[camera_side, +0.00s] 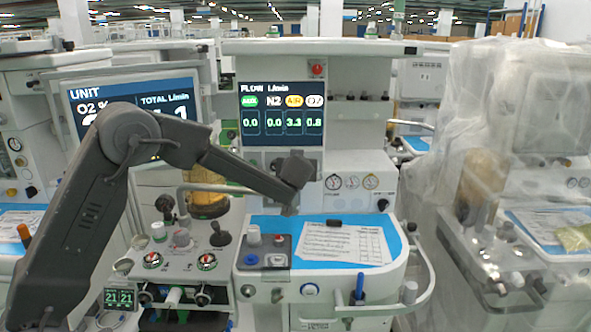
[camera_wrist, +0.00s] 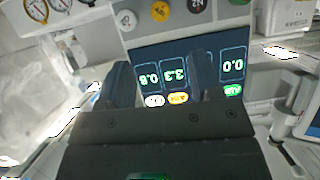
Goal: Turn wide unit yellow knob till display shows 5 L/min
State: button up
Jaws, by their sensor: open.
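The wide unit's flow display (camera_side: 281,113) reads 0.0, 0.0, 3.3 and 0.8 L/min, with 3.3 under the yellow AIR label. In the wrist view the same display (camera_wrist: 175,76) appears upside down, with 3.3 seen between my fingers. The yellow knob (camera_wrist: 160,11) sits in a row on the panel beyond the display's edge. In the side view my arm's end hides it. My gripper (camera_wrist: 161,75) is open and empty, its fingers pointing toward the panel, apart from the knob. In the side view my gripper (camera_side: 292,190) is in front of the panel below the display.
A white knob (camera_wrist: 127,20) and a grey knob (camera_wrist: 196,5) flank the yellow knob closely. Round gauges (camera_side: 353,182) are to the right. Below, a blue-topped work surface (camera_side: 372,225) holds a paper sheet (camera_side: 342,243). A plastic-draped cart (camera_side: 510,160) stands at right.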

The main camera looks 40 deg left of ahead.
jog(key=shift+s+d, duration=0.1)
jog(key=shift+c, duration=0.3)
jog(key=shift+r, duration=0.15)
jog(key=shift+c, duration=0.7)
jog(key=a+r+m+t, duration=0.1)
jog(key=m, duration=0.1)
jog(key=w+a+r+m+t, duration=0.1)
jog(key=m, duration=0.1)
jog(key=w+r+m+t, duration=0.1)
jog(key=r+m+t, duration=0.1)
jog(key=shift+w+a, duration=0.15)
jog(key=shift+a, duration=0.25)
jog(key=shift+c, duration=0.4)
jog(key=s+a+f+m+t+h, duration=0.1)
jog(key=s+a+f+m+h, duration=0.3)
jog(key=m, duration=0.8)
jog(key=s+a+f+m+t+h, duration=0.1)
jog(key=s+a+f+m+h, duration=0.3)
jog(key=m, duration=0.7)
jog(key=shift+h, duration=0.6)
jog(key=x, duration=0.5)
jog(key=r+x, duration=0.1)
jog(key=x, duration=0.4)
jog(key=d+x, duration=0.1)
jog(key=x, duration=0.4)
jog(key=shift+w+d+r, duration=0.1)
jog(key=shift+w+r, duration=0.15)
jog(key=shift+w, duration=0.2)
jog(key=shift+c, duration=0.2)
